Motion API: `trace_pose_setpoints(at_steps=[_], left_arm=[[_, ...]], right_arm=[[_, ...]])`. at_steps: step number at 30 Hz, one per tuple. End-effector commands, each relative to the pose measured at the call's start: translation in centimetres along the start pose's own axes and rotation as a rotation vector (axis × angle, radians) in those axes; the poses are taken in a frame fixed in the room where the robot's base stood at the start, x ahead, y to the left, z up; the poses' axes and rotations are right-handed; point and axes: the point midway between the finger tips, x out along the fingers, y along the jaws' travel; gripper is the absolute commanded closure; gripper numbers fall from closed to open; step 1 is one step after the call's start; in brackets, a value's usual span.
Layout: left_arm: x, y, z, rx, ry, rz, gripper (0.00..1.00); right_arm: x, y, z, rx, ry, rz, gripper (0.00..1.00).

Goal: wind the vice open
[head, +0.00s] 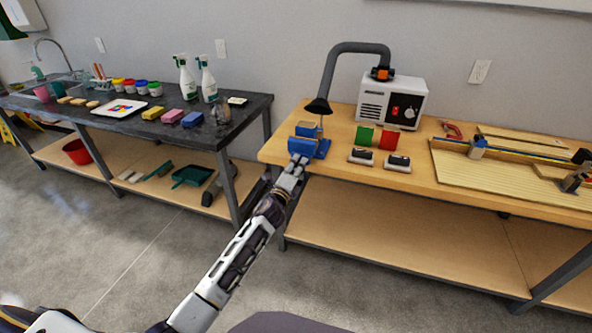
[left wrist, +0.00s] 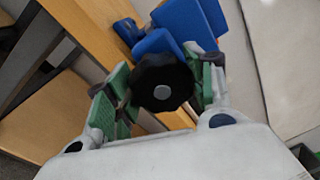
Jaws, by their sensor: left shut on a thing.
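The blue vice (head: 323,147) stands at the front left corner of the wooden workbench. Its blue body also shows at the top of the left wrist view (left wrist: 185,22). A round black knob (left wrist: 162,82) with a grey centre faces the wrist camera. My left gripper (head: 297,165) reaches the vice from the front. In the left wrist view its green-padded fingers (left wrist: 160,90) are on both sides of the knob, shut on it. In the head view the gripper hides the knob, and I cannot tell how wide the jaw gap is. My right gripper is not in view.
On the workbench (head: 340,178), a grey extraction hose (head: 328,72) hangs over the vice from a white unit (head: 392,101). Green and red blocks (head: 388,140) and two erasers (head: 397,163) lie to its right. A dark table (head: 100,117) with bottles and sponges stands left across a gap.

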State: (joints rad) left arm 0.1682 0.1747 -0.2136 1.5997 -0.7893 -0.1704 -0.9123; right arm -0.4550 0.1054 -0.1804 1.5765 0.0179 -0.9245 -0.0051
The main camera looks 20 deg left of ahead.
Motion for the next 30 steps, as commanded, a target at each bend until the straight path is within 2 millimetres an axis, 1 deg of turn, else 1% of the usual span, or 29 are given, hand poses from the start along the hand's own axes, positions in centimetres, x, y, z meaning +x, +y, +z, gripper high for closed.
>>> trace_pose_setpoints(at_steps=[3, 9, 22, 23, 27, 30], left_arm=[[0.12, -0.22, 0.19, -0.059, -0.008, -0.005, 0.70], [0.13, -0.26, 0.24, -0.114, -0.012, -0.006, 0.70], [0.14, -0.33, 0.27, -0.124, -0.013, -0.007, 0.70], [0.14, -0.34, 0.27, -0.124, -0.013, -0.007, 0.44], [0.11, -0.25, 0.21, -0.124, -0.012, -0.006, 0.26], [0.08, -0.19, 0.15, -0.123, -0.011, -0.005, 0.25]], right_arm=[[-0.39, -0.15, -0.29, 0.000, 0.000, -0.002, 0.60], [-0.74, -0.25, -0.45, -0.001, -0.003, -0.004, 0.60], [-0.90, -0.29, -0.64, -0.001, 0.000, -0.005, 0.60], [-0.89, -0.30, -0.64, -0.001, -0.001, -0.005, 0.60], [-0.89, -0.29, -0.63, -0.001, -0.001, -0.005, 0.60], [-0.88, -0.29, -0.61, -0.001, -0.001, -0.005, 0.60]])
